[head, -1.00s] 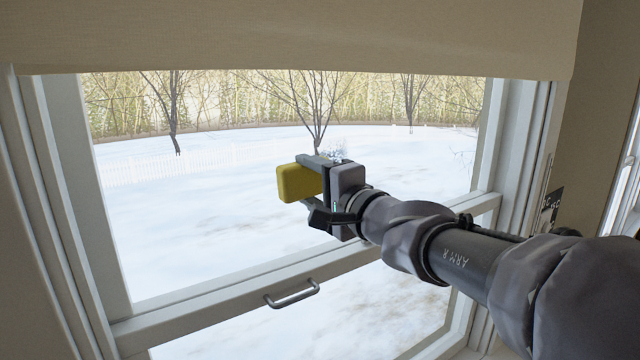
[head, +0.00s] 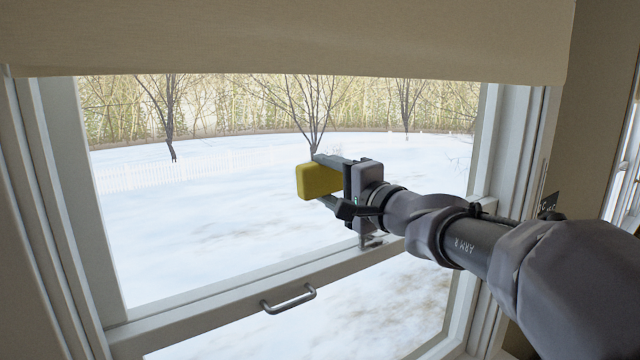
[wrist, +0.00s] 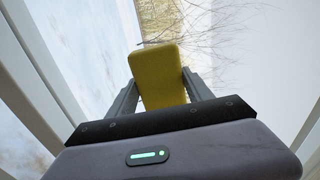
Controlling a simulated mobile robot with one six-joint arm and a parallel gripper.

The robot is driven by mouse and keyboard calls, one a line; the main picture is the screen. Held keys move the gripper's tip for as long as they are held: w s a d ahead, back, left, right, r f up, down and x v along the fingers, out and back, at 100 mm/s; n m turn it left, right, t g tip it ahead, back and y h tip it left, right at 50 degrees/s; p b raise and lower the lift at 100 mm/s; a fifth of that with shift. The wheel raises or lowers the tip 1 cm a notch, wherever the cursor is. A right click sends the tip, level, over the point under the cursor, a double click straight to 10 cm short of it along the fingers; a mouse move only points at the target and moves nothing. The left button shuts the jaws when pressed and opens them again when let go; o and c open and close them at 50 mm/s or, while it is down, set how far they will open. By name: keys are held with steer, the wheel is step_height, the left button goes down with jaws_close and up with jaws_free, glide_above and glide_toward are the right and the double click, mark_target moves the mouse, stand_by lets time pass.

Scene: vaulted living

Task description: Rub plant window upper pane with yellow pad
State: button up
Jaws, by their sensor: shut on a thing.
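The yellow pad (head: 320,181) is held between the fingers of my gripper (head: 335,182), in front of the window's upper pane (head: 215,225). In the wrist view the pad (wrist: 158,76) sticks out beyond the two grey fingers of my gripper (wrist: 160,92), which is shut on it. The pad is right of the middle of the upper pane, above the rail. I cannot tell whether the pad touches the glass. My arm reaches in from the right and hides the pane's lower right part.
A beige blind (head: 300,38) covers the window's top. A white rail (head: 230,292) with a metal handle (head: 288,299) runs below the upper pane, and a metal latch (head: 370,240) sits on it. White frame sides (head: 497,150) bound the pane. Snow and bare trees lie outside.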

steer(key=w+d+b, duration=0.1)
steer(key=w+d, duration=0.3)
steer(key=d, duration=0.1)
steer(key=shift+d+f, duration=0.15)
steer(key=shift+d, duration=0.25)
steer(key=shift+a, duration=0.1)
